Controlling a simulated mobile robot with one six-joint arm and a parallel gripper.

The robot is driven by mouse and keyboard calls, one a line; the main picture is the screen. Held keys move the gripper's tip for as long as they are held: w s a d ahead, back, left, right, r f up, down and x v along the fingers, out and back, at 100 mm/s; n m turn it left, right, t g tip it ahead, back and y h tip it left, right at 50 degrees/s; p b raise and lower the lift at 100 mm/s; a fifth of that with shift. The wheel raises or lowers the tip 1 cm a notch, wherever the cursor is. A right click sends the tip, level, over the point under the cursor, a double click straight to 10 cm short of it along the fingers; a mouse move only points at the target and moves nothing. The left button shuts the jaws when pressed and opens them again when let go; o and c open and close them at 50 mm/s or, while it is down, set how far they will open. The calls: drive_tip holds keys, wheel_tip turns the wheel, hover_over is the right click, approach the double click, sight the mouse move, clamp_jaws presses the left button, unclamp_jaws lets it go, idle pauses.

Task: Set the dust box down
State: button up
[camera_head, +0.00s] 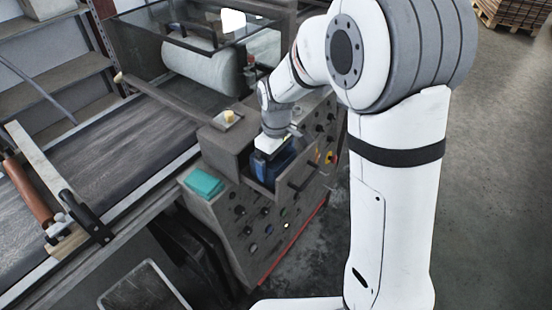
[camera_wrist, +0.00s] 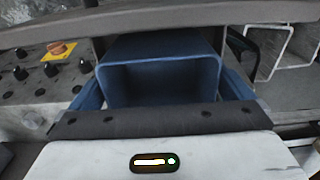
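The dust box (camera_wrist: 160,67) is blue and open-topped. In the wrist view it sits in the middle with its opening facing the camera. In the head view the blue dust box (camera_head: 268,170) shows only partly, below my gripper, at the recess in the front of the grey machine. My gripper (camera_head: 270,147) is over it. In the wrist view my gripper (camera_wrist: 160,100) has a blue side piece close against each side wall of the box, and it appears shut on it. The underside of the box and the contact below it are hidden.
The machine's control panel (camera_head: 258,225) has several knobs. A teal block (camera_head: 203,183) lies on its left top. A conveyor belt (camera_head: 95,160) with a roller (camera_head: 30,190) is at left. In the wrist view an orange knob (camera_wrist: 60,48) is at left. Open floor (camera_head: 505,170) is at right.

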wheel_tip(320, 180, up, 12)
drive_tip(key=s+d+m+t, duration=0.1)
drive_tip(key=s+d+m, duration=0.4)
drive_tip(key=s+d, duration=0.2)
drive_tip(key=s+d+m+t, duration=0.2)
drive_tip(key=s+d+m, duration=0.3)
drive_tip(key=s, duration=0.7)
drive_tip(key=shift+d, duration=1)
drive_tip(key=shift+c, duration=0.3)
